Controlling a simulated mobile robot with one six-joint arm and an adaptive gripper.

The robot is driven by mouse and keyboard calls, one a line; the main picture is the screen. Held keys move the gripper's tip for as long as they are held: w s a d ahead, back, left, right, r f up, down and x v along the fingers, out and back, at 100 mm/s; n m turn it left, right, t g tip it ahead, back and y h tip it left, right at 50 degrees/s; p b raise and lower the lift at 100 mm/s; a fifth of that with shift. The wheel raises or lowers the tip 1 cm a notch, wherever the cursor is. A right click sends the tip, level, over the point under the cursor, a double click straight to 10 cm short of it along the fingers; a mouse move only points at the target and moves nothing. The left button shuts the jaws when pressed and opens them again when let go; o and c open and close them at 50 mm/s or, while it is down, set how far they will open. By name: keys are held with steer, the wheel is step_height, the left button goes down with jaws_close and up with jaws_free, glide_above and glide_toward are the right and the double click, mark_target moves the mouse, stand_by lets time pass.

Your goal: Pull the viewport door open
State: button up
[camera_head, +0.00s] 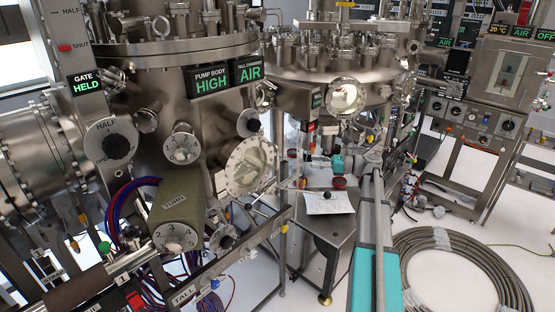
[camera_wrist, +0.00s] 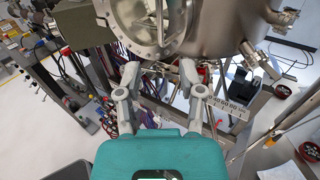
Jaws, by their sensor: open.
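The viewport door appears to be the large round bolted window (camera_head: 250,167) low on the big steel chamber. It looks closed. In the wrist view a round flanged window (camera_wrist: 140,28) is at the top, cut off by the picture edge. My gripper (camera_wrist: 160,72) is open and empty, its two grey fingers spread below that window, apart from it. In the head view my gripper (camera_head: 322,161) is to the right of the window, with a clear gap. A thin bar stands in front of the glass in the wrist view; I cannot tell if it is a handle.
A small metal table (camera_head: 325,232) with a paper sheet stands below my gripper. A steel frame rail (camera_head: 235,258) runs below the chamber. A coiled grey hose (camera_head: 465,270) lies on the floor at right. A second chamber (camera_head: 330,75) stands behind.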

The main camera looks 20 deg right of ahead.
mark_target(278, 159)
steer(key=x, duration=1.3)
steer(key=shift+w+a, duration=0.2)
jaws_close()
